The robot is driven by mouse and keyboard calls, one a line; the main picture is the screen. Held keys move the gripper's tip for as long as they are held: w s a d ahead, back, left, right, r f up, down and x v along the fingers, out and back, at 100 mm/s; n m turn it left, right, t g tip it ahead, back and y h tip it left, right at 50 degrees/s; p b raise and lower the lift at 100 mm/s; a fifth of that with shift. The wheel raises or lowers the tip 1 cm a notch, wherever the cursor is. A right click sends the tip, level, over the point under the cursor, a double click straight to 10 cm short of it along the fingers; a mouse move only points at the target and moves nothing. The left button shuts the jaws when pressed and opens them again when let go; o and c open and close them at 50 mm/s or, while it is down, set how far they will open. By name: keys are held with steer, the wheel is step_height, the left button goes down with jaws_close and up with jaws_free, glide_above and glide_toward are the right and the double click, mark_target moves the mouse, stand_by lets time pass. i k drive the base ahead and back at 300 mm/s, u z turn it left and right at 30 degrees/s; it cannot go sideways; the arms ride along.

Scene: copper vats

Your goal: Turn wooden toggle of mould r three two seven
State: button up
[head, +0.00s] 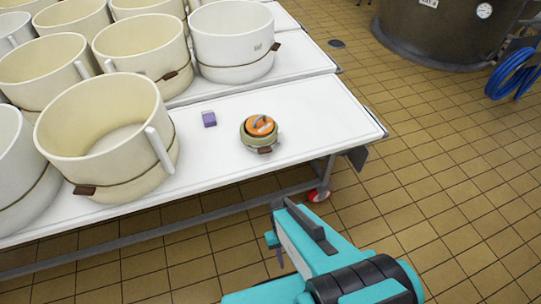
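Several round, open cheese moulds stand on white tables at the left, most of them cream. A cord runs around the lower part of the moulds that show it. The large near mould (105,115) has a brown wooden toggle (85,190) at its lower left. A whiter mould (230,35) at the back right has a small dark mark, too small to read, and a brown toggle (276,46) on its right side. I cannot tell which mould is r three two seven. My gripper (290,225) is over the floor in front of the table, apart from everything; its fingers are not clearly shown.
A small green and orange round item (260,130) with a brown tab and a purple block (209,119) lie on the near table (310,115). A wheeled table leg (320,190) stands at its right corner. A dark vat (440,35) and blue hose (512,75) are at the back right.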

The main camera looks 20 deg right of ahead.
mark_target(264, 150)
steer(key=z, duration=0.15)
steer(key=k, duration=1.4)
steer(key=u, duration=1.4)
steer(key=i, duration=1)
steer(key=u, duration=0.05)
